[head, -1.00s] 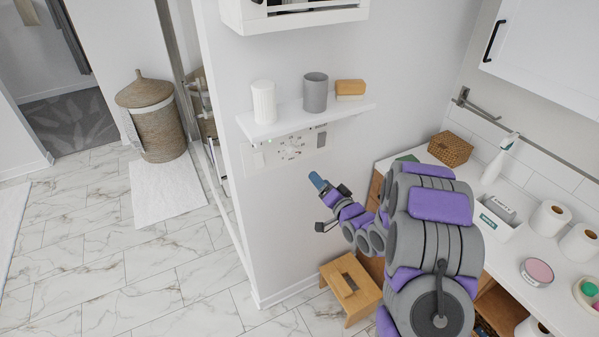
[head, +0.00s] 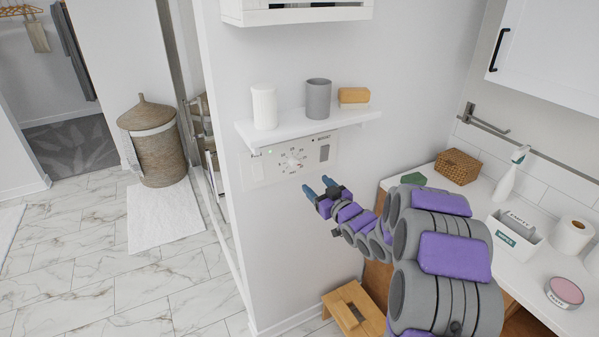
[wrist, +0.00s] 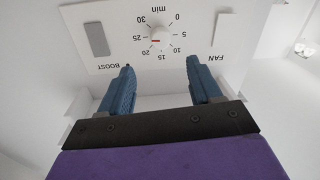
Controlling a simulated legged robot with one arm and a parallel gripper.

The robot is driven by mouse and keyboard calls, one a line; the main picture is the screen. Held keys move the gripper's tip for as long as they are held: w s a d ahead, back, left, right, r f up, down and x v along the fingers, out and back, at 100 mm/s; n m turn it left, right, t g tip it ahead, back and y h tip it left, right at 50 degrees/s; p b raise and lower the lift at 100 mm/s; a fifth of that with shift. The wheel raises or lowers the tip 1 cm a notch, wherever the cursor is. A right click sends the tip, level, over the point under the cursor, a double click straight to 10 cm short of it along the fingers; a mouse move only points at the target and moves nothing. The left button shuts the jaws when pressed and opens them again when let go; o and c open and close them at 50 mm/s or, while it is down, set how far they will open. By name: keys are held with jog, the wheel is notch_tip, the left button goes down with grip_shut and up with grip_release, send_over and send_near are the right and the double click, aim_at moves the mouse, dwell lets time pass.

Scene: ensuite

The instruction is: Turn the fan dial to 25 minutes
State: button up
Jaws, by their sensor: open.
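The fan dial (head: 293,160) is a white round knob on a white wall panel (head: 258,175) under the shelf. In the wrist view the dial (wrist: 160,37) appears upside down, ringed by minute marks from 0 to 30. Its small red mark points left, near the 25; I cannot tell whether it is exactly on it. My gripper (head: 318,186) is open and empty, below and right of the dial in the head view. In the wrist view the gripper (wrist: 160,66) has its blue fingers spread, with the dial beyond the gap and apart from them.
A shelf (head: 340,120) juts out just above the panel, carrying a white ribbed cup (head: 264,108), a grey cup (head: 318,100) and a tan block (head: 354,96). A BOOST switch (wrist: 97,39) is beside the dial. A wooden stool (head: 350,300) and a counter (head: 470,205) stand below right.

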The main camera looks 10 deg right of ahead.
aim_at(297, 166)
jog(key=x, duration=0.5)
jog(key=b+x, duration=0.1)
jog(key=x, duration=0.4)
jog(key=shift+f, duration=0.25)
jog(key=shift+w+a+r+b, duration=0.15)
jog(key=shift+w+a+b, duration=0.2)
jog(key=shift+w, duration=0.3)
jog(key=shift+c, duration=0.4)
jog(key=c, duration=1)
jog(key=shift+o, duration=0.2)
jog(key=shift+n, duration=0.4)
jog(key=o, duration=1)
jog(key=shift+o, duration=0.2)
jog(key=shift+s+d, duration=0.1)
